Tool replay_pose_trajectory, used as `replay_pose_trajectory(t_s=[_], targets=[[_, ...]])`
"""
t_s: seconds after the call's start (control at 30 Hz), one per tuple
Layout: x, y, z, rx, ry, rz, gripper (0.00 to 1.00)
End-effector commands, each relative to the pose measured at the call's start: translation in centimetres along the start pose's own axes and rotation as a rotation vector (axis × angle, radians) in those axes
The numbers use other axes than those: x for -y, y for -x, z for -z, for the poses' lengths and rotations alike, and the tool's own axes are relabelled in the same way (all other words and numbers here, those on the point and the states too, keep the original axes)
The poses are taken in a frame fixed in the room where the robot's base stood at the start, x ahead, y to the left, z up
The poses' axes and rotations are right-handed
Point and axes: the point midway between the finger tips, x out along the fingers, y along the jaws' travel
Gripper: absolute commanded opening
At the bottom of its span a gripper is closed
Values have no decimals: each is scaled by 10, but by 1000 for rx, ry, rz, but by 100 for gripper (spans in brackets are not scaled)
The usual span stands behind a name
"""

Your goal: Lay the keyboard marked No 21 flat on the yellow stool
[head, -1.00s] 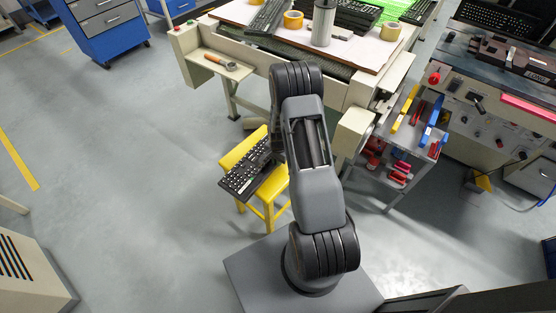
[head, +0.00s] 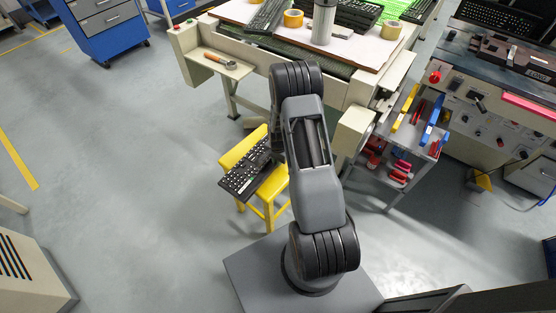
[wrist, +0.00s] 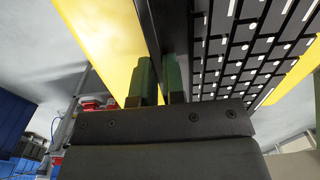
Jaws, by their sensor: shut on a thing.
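The yellow stool (head: 272,187) stands on the floor in front of my base in the head view. A black keyboard (head: 240,183) with white-marked keys is over its seat, its left end reaching past the seat's edge. No number is readable on it. In the wrist view, my gripper (wrist: 160,78) has its green fingers closed on the edge of the keyboard (wrist: 235,50), with yellow seat showing on both sides. I cannot tell whether the keyboard touches the seat. In the head view my arm hides the gripper and the keyboard's far end.
A workbench (head: 345,95) with more keyboards, tape rolls and a grey cylinder (head: 323,22) stands behind the stool. A grey tool cart (head: 395,170) is to the right, near a control console (head: 480,115). The floor left of the stool is clear.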

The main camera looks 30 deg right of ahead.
Motion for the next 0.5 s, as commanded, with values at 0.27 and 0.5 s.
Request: replay_pose_trajectory(t_s=[0.27,0.5], targets=[[0,-1,0,-1,0,1,24],[0,-1,0,0,0,0,40]])
